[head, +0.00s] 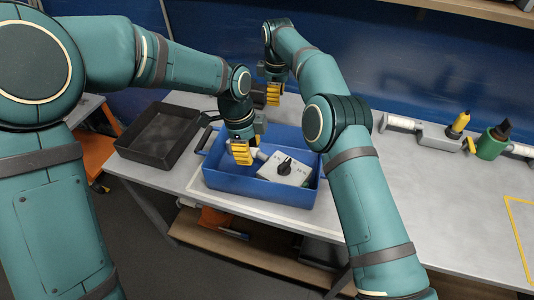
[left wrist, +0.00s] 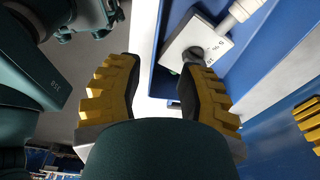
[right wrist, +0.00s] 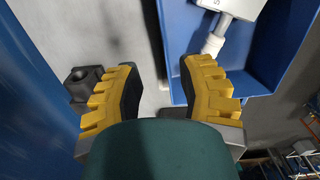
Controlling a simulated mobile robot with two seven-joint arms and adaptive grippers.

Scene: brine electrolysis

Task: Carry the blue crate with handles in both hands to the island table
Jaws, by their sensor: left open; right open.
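The blue crate (head: 262,188) stands on the grey table and holds a white box-like device with a black knob (head: 286,168). A black handle (head: 207,134) shows at its left end; the other handle is not clearly visible. My left gripper (head: 241,152) is open and empty above the left part of the crate. In the left wrist view its fingers (left wrist: 160,72) are apart, one overlapping the blue crate (left wrist: 172,40). My right gripper (head: 273,93) is open and empty beyond the crate. In the right wrist view its fingers (right wrist: 160,70) are apart, one overlapping the crate wall (right wrist: 272,60).
A black tray (head: 160,135) sits left of the crate. A black block (right wrist: 82,82) lies beside my right gripper. A green holder (head: 491,145) and a grey fixture (head: 440,138) stand on the right. A blue wall (head: 400,60) closes the back. The table's right front is clear.

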